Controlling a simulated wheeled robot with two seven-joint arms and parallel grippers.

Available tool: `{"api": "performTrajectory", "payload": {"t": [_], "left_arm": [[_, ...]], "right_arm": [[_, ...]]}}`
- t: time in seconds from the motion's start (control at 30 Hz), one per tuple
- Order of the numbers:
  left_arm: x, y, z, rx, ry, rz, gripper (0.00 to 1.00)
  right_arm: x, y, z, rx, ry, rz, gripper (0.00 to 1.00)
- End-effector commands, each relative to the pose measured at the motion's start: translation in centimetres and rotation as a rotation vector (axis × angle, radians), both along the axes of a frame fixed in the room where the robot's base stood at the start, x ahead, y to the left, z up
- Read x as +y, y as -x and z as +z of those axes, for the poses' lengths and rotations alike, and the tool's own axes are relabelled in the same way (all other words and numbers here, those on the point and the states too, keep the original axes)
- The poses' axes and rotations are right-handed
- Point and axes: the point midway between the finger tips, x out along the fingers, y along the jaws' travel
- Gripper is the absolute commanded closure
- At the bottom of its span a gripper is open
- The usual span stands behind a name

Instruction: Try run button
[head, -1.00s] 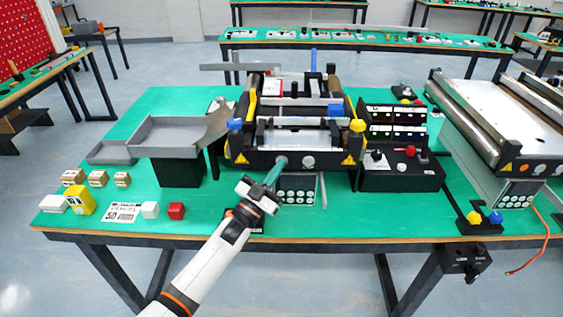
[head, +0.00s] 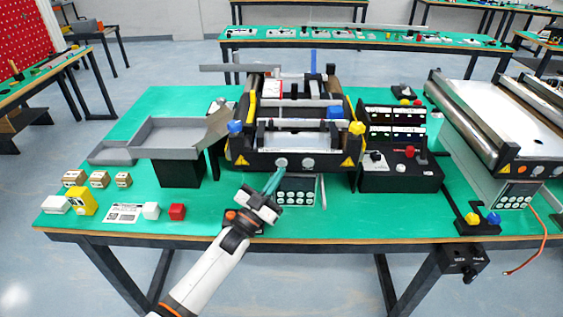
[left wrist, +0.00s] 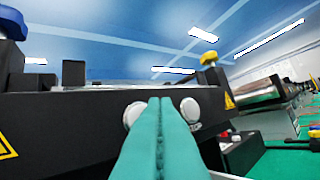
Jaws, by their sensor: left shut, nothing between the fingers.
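The mini conveyor (head: 262,158) stands on the green table, with two round pale buttons on its dark front panel: a left button (head: 282,162) and a right button (head: 308,163). I cannot read which is the run button. My left gripper (head: 280,171) is shut and empty, its teal fingers pointing up at the panel just below the left button. In the left wrist view the fingertips (left wrist: 160,101) sit between the left button (left wrist: 133,115) and the right button (left wrist: 190,110). A gap to the panel is hard to judge. My right gripper is not in view.
A black control box (head: 400,172) with displays and a red knob stands right of the conveyor. A grey tray (head: 178,137) stands to the left. A second conveyor (head: 510,115) is at right.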

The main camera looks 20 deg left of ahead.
Motion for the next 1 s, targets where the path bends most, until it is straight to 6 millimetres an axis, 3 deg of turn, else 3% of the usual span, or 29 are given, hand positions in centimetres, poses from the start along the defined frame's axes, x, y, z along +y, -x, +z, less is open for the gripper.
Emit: {"api": "performTrajectory", "payload": {"t": [0.4, 1.0], "left_arm": [[-1.1, 3.8, 0.2, 0.001, 0.0, 0.0, 1.0], [-1.2, 4.1, 0.1, -0.001, -0.001, 0.0, 1.0]], "right_arm": [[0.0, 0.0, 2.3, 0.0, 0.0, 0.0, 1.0], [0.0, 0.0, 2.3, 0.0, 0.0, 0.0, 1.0]]}}
